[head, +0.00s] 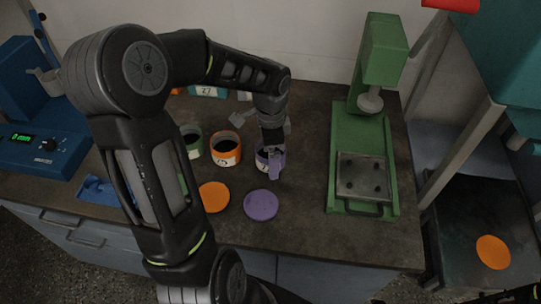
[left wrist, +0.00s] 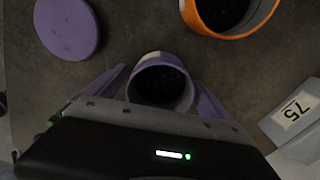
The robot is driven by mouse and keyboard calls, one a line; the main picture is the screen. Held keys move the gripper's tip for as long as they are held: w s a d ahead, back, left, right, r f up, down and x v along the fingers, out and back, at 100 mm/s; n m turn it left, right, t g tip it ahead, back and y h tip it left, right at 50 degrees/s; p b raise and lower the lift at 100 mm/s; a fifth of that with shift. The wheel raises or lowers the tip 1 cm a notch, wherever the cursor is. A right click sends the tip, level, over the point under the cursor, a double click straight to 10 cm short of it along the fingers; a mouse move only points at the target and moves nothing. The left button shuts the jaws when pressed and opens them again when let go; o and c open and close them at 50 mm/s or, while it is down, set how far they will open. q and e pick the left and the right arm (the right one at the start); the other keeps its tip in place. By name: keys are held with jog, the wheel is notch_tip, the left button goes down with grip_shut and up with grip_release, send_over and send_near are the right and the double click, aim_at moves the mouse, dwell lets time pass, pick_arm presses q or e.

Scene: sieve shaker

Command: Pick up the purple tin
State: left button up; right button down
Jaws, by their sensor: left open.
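The purple tin (head: 262,163) stands upright on the dark bench top, with its lid off and dark grains inside. In the left wrist view the purple tin (left wrist: 162,72) sits between the two purple-looking fingers of my left gripper (left wrist: 158,88). In the head view my left gripper (head: 272,160) points down over the tin and hides part of it. The jaws are open, one finger on each side of the tin; I cannot tell whether either touches it. The purple lid (head: 261,205) lies flat on the bench in front of the tin.
An orange tin (head: 225,158) with dark contents stands close left of the purple tin, and a green tin (head: 192,142) is further left. An orange lid (head: 214,197) lies in front. A green machine (head: 343,150) stands at right, a blue one (head: 40,150) at far left.

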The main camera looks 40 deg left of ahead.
pick_arm(q)
jog(key=shift+c, duration=0.4)
jog(key=c, duration=1.5)
jog(key=shift+o, duration=0.2)
jog(key=shift+r, duration=0.15)
notch_tip(320, 180, up, 10)
